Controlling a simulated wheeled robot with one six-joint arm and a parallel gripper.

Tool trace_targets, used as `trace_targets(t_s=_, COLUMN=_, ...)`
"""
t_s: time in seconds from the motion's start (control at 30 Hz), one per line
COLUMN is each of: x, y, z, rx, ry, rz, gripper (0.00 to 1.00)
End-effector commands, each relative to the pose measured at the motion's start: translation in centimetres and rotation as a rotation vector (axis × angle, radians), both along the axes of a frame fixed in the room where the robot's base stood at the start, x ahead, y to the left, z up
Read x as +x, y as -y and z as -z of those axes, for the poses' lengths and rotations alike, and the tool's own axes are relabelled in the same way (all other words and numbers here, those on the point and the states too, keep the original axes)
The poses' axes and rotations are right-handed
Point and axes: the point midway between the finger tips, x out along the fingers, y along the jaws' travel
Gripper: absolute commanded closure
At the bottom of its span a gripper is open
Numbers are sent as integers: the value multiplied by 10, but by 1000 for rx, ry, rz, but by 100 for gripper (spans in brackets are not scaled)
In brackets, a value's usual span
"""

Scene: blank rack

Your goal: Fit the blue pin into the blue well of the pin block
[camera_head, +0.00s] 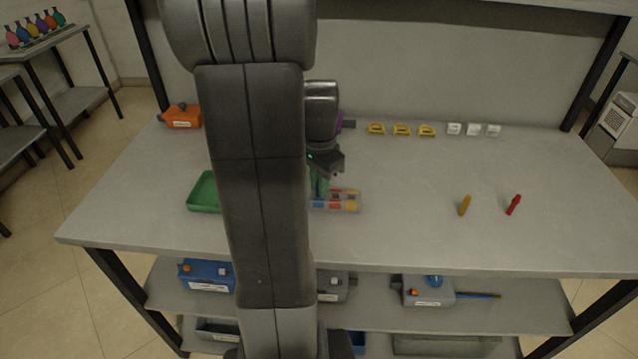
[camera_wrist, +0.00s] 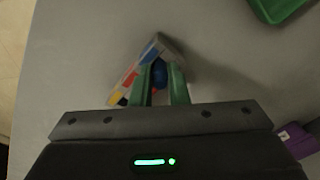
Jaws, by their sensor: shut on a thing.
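The pin block (camera_head: 336,208) lies on the bench just right of my arm, pale with red, blue and yellow patches on top. In the wrist view the block (camera_wrist: 152,50) runs slantwise, partly hidden by my left finger. My gripper (camera_wrist: 162,80) has green fingers shut on the blue pin (camera_wrist: 160,72), which shows between them. My gripper (camera_head: 319,186) is low at the block's left end in the head view. I cannot tell whether the pin's lower end is in a well or above it. A yellow pin (camera_head: 464,205) and a red pin (camera_head: 513,205) are on the bench to the right.
A green tray (camera_head: 203,193) sits left of my arm. Yellow pieces (camera_head: 402,130) and white pieces (camera_head: 473,129) line the bench's back, with an orange box (camera_head: 183,117) at back left. A purple thing (camera_wrist: 297,140) shows in the wrist view. The bench's right part is mostly clear.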

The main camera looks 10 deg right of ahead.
Motion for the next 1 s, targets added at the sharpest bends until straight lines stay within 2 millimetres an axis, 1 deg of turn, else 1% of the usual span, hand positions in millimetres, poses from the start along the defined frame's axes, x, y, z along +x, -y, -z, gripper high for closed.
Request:
trace_targets(t_s=0.27, x=0, y=0, z=2, rx=0, ry=1, rz=0, gripper=100)
trace_targets(t_s=0.4, x=0, y=0, z=7, rx=0, ry=0, rz=0, gripper=100)
trace_targets(t_s=0.43, x=0, y=0, z=6, rx=0, ry=1, rz=0, gripper=79)
trace_targets(t_s=0.5, x=0, y=0, z=5, rx=0, ry=1, rz=0, gripper=66)
trace_targets(t_s=0.53, x=0, y=0, z=5, rx=0, ry=0, rz=0, gripper=63)
trace_targets(t_s=0.83, x=0, y=0, z=3, rx=0, ry=1, rz=0, gripper=63)
trace_targets(t_s=0.93, x=1, y=0, z=-5, rx=-1, ry=4, rz=0, gripper=63)
trace_targets(t_s=1.0, x=1, y=0, z=-16, rx=-1, ry=5, rz=0, gripper=63)
